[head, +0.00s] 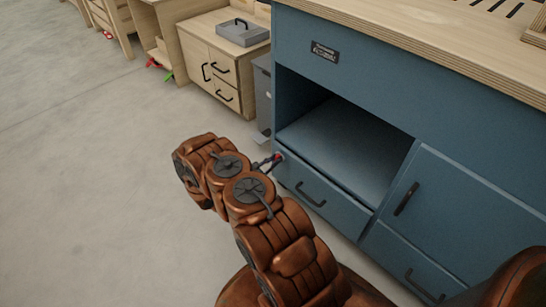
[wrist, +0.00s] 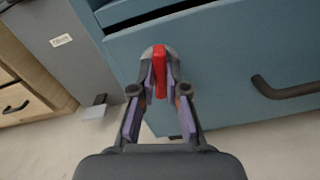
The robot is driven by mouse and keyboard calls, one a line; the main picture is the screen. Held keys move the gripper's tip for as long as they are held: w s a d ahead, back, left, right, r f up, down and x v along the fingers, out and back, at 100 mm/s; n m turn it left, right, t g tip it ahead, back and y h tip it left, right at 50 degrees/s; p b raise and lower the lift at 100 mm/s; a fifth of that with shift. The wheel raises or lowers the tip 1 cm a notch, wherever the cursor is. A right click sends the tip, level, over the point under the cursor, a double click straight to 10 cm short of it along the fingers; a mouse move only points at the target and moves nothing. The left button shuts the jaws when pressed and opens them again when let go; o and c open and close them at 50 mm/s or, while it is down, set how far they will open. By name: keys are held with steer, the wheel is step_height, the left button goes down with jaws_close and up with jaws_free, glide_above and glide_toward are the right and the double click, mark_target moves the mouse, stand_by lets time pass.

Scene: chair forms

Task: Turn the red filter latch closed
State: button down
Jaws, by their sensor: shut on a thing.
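The red filter latch (wrist: 158,73) shows in the wrist view at the left end of a blue drawer front, on a grey round mount. Its red lever stands nearly upright in that picture. My gripper (wrist: 160,82) is shut on the latch, with one finger on each side of the lever. In the head view my gripper (head: 268,162) reaches the left front edge of the blue cabinet (head: 350,62). There only a small red bit of the latch (head: 278,156) shows, and the fingers hide most of it.
A blue drawer with a dark handle (head: 311,194) is beside the latch, below an open shelf (head: 345,145). A grey bin (head: 263,95) stands left of the cabinet. Wooden cabinets (head: 213,68) with a grey box (head: 243,32) are farther back. The floor at left is clear.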

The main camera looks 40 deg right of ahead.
steer(key=m+p, duration=0.1)
steer(key=m, duration=0.2)
steer(key=shift+s+p, duration=0.15)
steer(key=shift+p, duration=0.2)
steer(key=shift+s+f+m+b, duration=0.15)
steer(key=shift+m+b, duration=0.5)
steer(key=shift+m, duration=2.35)
steer(key=shift+w+f+m+b, duration=0.15)
steer(key=shift+m+b, duration=0.5)
steer(key=shift+m, duration=2.35)
steer(key=shift+s, duration=0.1)
steer(key=c, duration=1.2)
jaws_free()
